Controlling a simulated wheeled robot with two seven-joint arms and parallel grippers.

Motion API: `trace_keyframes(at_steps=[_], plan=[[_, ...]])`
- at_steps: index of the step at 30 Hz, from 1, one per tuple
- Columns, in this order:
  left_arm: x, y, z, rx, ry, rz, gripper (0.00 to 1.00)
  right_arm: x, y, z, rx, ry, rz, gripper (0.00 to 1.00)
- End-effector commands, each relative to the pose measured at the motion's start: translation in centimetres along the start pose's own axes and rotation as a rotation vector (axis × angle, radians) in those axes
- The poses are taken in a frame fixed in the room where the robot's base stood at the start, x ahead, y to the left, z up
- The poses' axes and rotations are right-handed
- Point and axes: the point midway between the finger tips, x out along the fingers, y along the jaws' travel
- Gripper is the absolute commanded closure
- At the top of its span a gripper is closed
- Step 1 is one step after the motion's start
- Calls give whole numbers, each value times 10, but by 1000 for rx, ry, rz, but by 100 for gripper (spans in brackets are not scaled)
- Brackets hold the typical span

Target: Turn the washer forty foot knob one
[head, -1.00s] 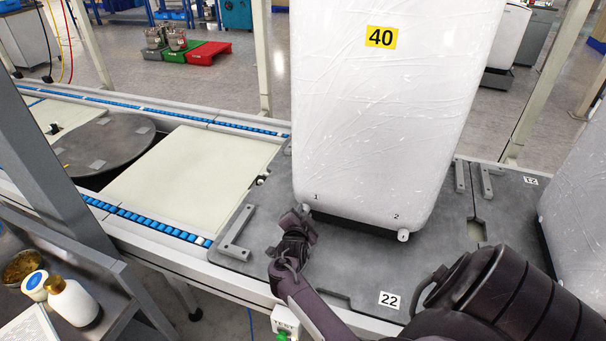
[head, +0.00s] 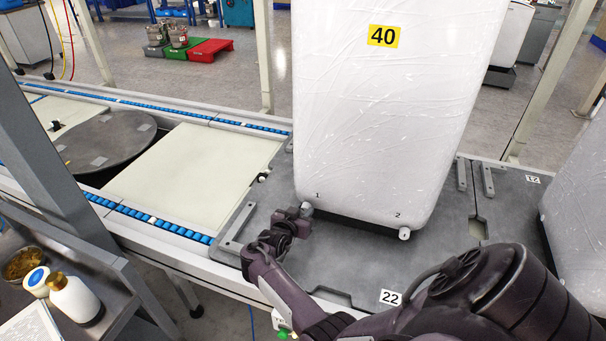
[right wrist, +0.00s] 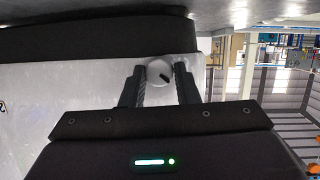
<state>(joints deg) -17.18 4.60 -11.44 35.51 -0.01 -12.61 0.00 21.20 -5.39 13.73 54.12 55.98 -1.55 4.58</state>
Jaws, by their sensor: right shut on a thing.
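The washer (head: 385,120) is a tall white wrapped unit with a yellow "40" label (head: 384,36). Two small white knobs stick out at its lower front edge, marked 1 and 2. Knob one (head: 307,209) is at the left corner, partly hidden by my right gripper (head: 300,214). In the right wrist view, knob one (right wrist: 159,71) sits between the two fingers of my right gripper (right wrist: 160,77), which is shut on it. A dark slanted mark shows on the knob's face. Knob two (head: 404,233) is free at the right corner. My left gripper is not in view.
The washer stands on a dark grey plate (head: 345,255) labelled 22. Another white unit (head: 575,215) stands at the right. A conveyor with blue rollers (head: 160,227) runs to the left. A white bottle (head: 75,300) stands on a side table at lower left.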

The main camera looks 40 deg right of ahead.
Motion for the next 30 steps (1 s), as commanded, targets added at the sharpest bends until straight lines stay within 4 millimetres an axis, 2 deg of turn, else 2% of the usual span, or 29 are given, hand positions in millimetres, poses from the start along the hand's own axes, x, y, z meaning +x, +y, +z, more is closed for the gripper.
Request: trace_keyframes(at_steps=[12, 29, 30], plan=[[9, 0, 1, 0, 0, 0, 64, 1, -2, -4, -180, 22, 61, 95], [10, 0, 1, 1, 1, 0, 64, 1, -3, -7, -205, 29, 70, 95], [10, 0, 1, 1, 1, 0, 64, 1, -3, -8, -204, 30, 70, 70]])
